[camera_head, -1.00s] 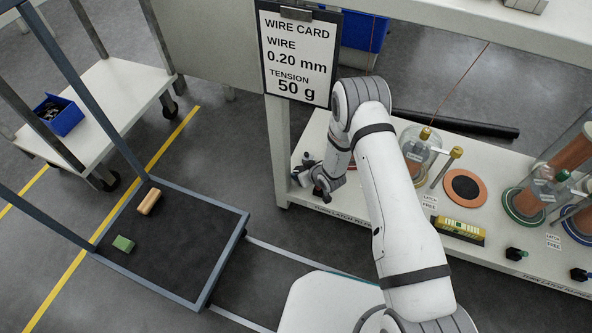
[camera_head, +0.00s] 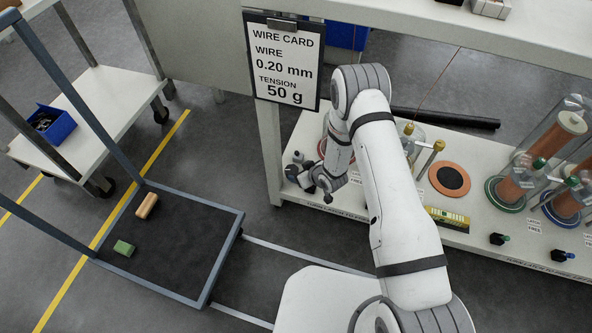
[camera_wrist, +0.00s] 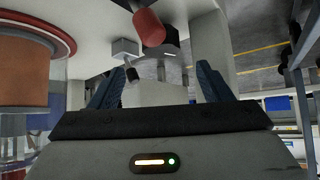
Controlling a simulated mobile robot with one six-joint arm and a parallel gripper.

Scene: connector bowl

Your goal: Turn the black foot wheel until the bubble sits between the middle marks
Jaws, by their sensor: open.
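A yellow and black bubble level (camera_head: 449,217) lies on the bench's lower shelf, just right of my arm in the head view. Its bubble and marks are too small to read. My gripper (camera_head: 325,190) is at the shelf's left end, well left of the level. In the wrist view my gripper (camera_wrist: 160,88) is open, its two dark fingers apart. A red-tipped cylinder (camera_wrist: 150,27) and a grey block (camera_wrist: 125,47) show beyond and above the fingers; I see no contact.
Copper spools (camera_head: 517,180) under clear covers stand at the shelf's right; another spool (camera_wrist: 22,75) is close left in the wrist view. Black latch knobs (camera_head: 498,239) line the front edge. A wire card (camera_head: 283,65) hangs above. A dark low platform (camera_head: 165,245) is on the left.

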